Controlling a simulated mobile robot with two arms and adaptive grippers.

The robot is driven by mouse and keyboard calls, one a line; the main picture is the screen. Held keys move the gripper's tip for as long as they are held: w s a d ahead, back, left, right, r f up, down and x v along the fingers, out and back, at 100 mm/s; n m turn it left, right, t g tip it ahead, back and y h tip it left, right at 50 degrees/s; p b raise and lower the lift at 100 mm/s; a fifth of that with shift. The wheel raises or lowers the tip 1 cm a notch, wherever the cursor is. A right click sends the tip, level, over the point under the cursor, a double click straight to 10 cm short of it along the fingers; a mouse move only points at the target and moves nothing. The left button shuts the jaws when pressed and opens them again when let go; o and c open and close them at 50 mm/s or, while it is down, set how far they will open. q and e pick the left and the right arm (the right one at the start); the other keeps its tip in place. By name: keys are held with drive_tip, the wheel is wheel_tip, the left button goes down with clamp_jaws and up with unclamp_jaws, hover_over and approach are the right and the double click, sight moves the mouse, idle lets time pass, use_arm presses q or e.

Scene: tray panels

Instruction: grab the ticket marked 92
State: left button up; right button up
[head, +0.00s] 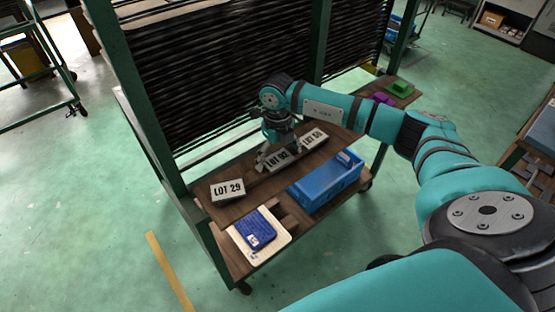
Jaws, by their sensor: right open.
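Three white blocks with black print lie on the wooden shelf of a cart. The ticket marked LOT 92 (278,161) is the middle one. The one marked LOT 29 (228,190) lies apart at the left, and the one reading about LOT 50 (314,139) lies close on the right. My right gripper (278,151) points down at the LOT 92 ticket, open, with its fingers close to the ticket's far side and left end. I cannot tell if they touch it. The gripper hides part of the ticket's upper edge. My left gripper is not in view.
A blue bin (326,184) stands in front of the tickets. A blue box (254,229) lies on a cream board at the near left. Purple (383,98) and green (400,88) items sit at the far right end. Green posts and dark slats rise behind the shelf.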

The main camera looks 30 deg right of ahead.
idle(0.3)
drive_tip(key=c, duration=0.9)
